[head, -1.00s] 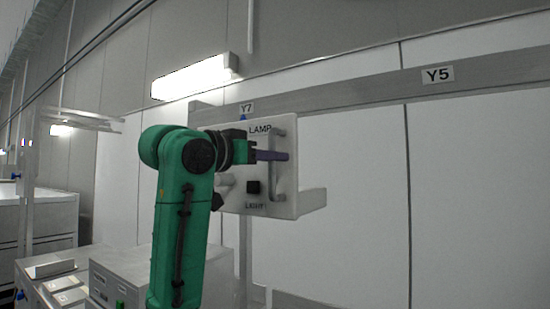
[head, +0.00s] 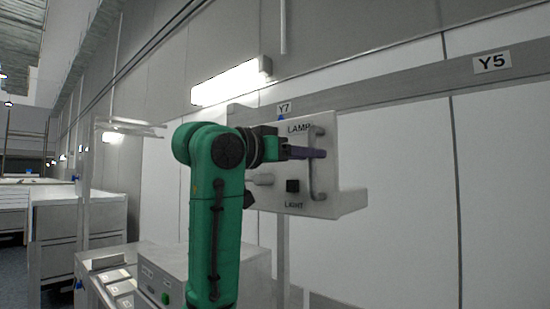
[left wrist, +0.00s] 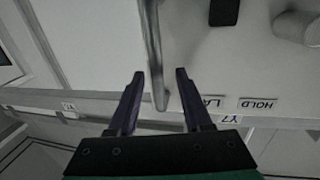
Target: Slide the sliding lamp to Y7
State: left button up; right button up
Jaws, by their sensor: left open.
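The sliding lamp is a white box (head: 328,190) marked LAMP, with a black button (head: 292,186) and a vertical grey handle (head: 312,178). It hangs at the wall rail (head: 400,88), its upper left part just below the Y7 label (head: 284,108). My left gripper (head: 322,154) is open at the handle. In the left wrist view the handle bar (left wrist: 152,45) passes between the two spread fingers (left wrist: 159,74), with gaps on both sides. The Y7 label (left wrist: 230,118) shows beside the box there. My right gripper is out of view.
The Y5 label (head: 491,62) is farther right on the rail. A lit tube light (head: 230,83) is above Y7. A grey cabinet (head: 172,268) stands below my left arm, with white drawer units (head: 80,215) at the left. The rail right of the lamp is clear.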

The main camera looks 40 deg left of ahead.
pick_arm(q)
jog(key=b+v, duration=0.4)
jog(key=v, duration=0.9)
jog(key=shift+a, duration=0.2)
jog(key=shift+w, duration=0.1)
